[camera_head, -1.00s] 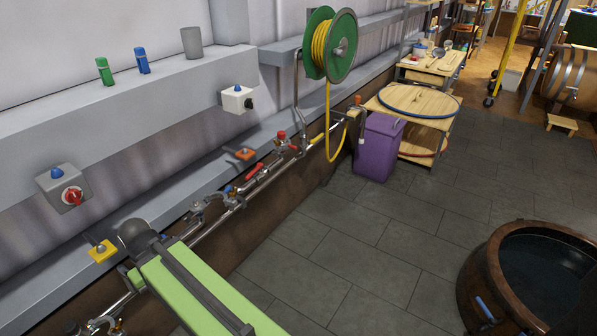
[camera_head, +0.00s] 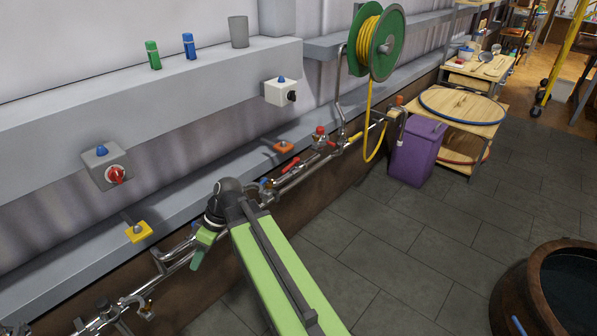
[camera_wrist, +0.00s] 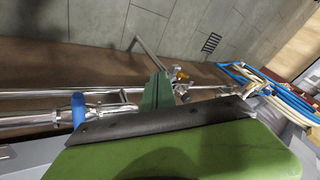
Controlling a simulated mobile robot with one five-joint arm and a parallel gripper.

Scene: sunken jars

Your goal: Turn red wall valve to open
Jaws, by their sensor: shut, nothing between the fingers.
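Red-handled fittings sit on the wall pipe in the head view: a red lever (camera_head: 290,166) and, farther along, a red-topped valve (camera_head: 320,132). A red knob (camera_head: 116,175) is also on a grey wall box. I cannot tell which one is the task's valve. My gripper (camera_head: 200,250) is shut and empty, pointing down in front of the pipe, nearer than the red lever and apart from it. In the wrist view my gripper (camera_wrist: 157,98) shows as dark green fingers before the pipe. My arm hides part of the pipe.
The metal pipe (camera_head: 175,264) runs along the wall under a grey ledge. A blue handle (camera_wrist: 78,108) is on piping in the wrist view. A hose reel (camera_head: 376,42), purple bin (camera_head: 416,153) and wooden tub (camera_head: 540,300) stand right. The tiled floor between is clear.

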